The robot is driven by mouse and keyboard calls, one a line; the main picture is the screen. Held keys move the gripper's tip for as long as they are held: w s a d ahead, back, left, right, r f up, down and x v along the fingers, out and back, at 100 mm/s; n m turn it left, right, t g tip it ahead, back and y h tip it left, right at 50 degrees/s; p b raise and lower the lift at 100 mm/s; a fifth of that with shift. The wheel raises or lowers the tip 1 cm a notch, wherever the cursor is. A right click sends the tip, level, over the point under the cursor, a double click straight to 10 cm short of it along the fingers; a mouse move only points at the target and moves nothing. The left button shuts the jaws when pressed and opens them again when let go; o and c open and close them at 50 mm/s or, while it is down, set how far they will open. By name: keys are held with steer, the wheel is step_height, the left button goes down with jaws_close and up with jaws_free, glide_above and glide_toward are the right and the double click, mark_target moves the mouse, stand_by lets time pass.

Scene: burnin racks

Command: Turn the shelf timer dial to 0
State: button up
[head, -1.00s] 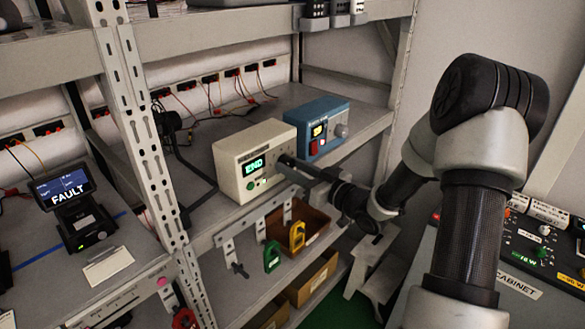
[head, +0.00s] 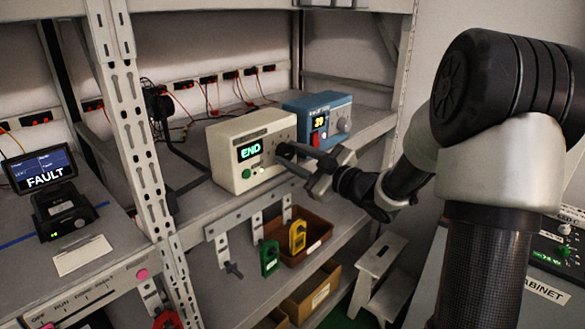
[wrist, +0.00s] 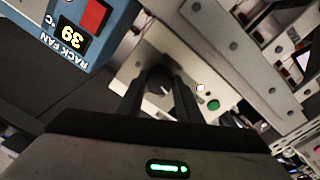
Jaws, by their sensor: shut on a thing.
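The shelf timer (head: 222,153) is a beige box on the middle shelf with a lit green display reading END. A green button sits below the display. Its dark round dial (wrist: 157,80) shows between my fingers in the wrist view, with a short light mark on it. My gripper (head: 288,153) reaches in from the right and is shut on the dial; in the wrist view the fingers (wrist: 160,92) lie on both sides of it. The fingers hide most of the dial in the head view, and I cannot read any scale around it.
A blue rack fan box (head: 330,108) with a display reading 39, a red switch and a knob stands just right of the timer. Yellow (head: 297,237) and green (head: 269,257) tags hang below the shelf edge. A rack post (head: 135,130) stands to the left.

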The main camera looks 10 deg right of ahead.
steer(key=shift+n+b, duration=0.4)
steer(key=shift+n, duration=0.1)
steer(key=o, duration=1)
steer(key=shift+o, duration=0.2)
steer(key=v, duration=1.7)
steer(key=shift+s+d, duration=0.15)
steer(key=shift+f, duration=0.15)
